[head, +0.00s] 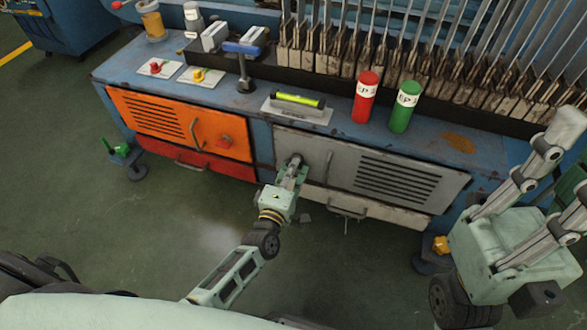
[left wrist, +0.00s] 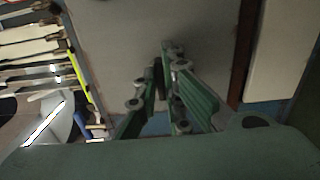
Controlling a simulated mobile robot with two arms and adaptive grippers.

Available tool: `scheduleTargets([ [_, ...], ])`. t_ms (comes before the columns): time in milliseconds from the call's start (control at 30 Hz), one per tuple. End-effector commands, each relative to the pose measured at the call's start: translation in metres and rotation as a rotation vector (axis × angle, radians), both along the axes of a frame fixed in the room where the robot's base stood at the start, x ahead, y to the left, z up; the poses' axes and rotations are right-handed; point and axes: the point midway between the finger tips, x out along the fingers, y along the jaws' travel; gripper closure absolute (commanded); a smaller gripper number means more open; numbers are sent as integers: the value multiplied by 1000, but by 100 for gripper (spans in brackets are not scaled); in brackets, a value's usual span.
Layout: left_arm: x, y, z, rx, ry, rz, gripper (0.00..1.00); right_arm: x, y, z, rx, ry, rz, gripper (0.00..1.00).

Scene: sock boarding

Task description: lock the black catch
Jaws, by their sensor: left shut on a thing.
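My left gripper (head: 294,166) is at the left edge of the grey cabinet door (head: 345,150) in the head view. It is shut on a small dark piece, which looks like the black catch (left wrist: 158,76), between the fingertips in the left wrist view. The gripper (left wrist: 165,72) shows there with its green fingers close together against the grey panel. The fingers hide most of the catch, so I cannot tell whether it is turned to locked. The grey door looks closed.
An orange cabinet door (head: 165,122) is left of the grey one. On the blue bench (head: 460,150) stand a red can (head: 365,98), a green can (head: 404,107) and a yellow-green level (head: 299,100). A drawer handle (head: 347,212) sticks out below the grey door.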

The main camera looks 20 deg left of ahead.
Motion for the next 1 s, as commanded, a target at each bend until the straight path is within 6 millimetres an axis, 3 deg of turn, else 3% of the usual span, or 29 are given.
scheduleTargets([
  [367, 0, 1, 0, -8, 1, 1, 100, 0, 0, 0, 3, 1, -1, 100],
  [400, 0, 1, 0, -8, 1, 1, 91, 0, 0, 0, 3, 1, -1, 100],
  [600, 0, 1, 0, -7, 1, 1, 74, 0, 0, 0, 3, 1, -1, 100],
  [1000, -7, 1, -1, -5, 2, 0, 73, 1, -1, -1, 4, 5, -3, 100],
])
